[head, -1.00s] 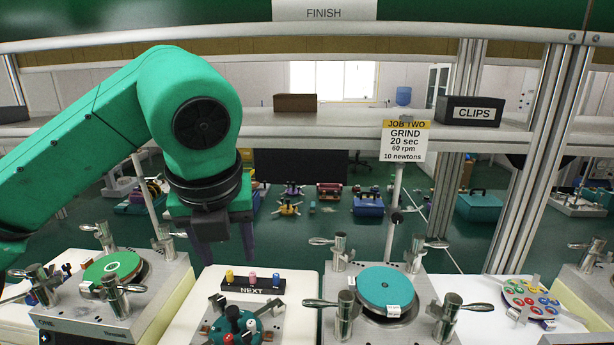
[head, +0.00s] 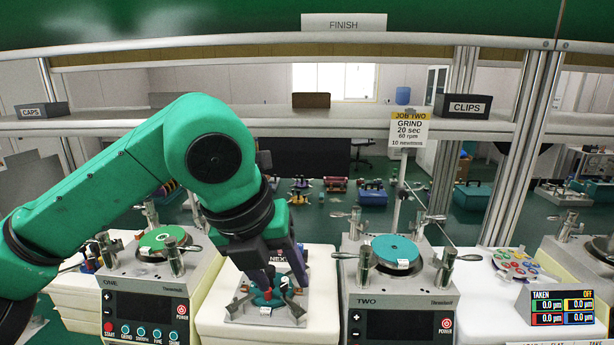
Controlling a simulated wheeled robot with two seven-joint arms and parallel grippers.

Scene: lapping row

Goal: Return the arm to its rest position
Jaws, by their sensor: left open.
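My left arm (head: 95,190) comes in from the left, bends at a green elbow and points down. My left gripper (head: 284,284) is open, its dark fingers apart and pointing down with nothing seen between them. In the picture it overlaps the teal holder (head: 262,300) on the white stand between the two machines. I cannot tell whether the fingers touch it. The gripper partly covers the NEXT rack (head: 278,258) behind. My right gripper is not in view.
Machine ONE (head: 140,285) with a green disc stands left. Machine TWO (head: 400,280) with a teal disc stands right. Their upright clamp handles stick up. A shelf (head: 330,125) crosses behind. A round tray of coloured pieces (head: 515,263) and a TAKEN display (head: 562,306) are at right.

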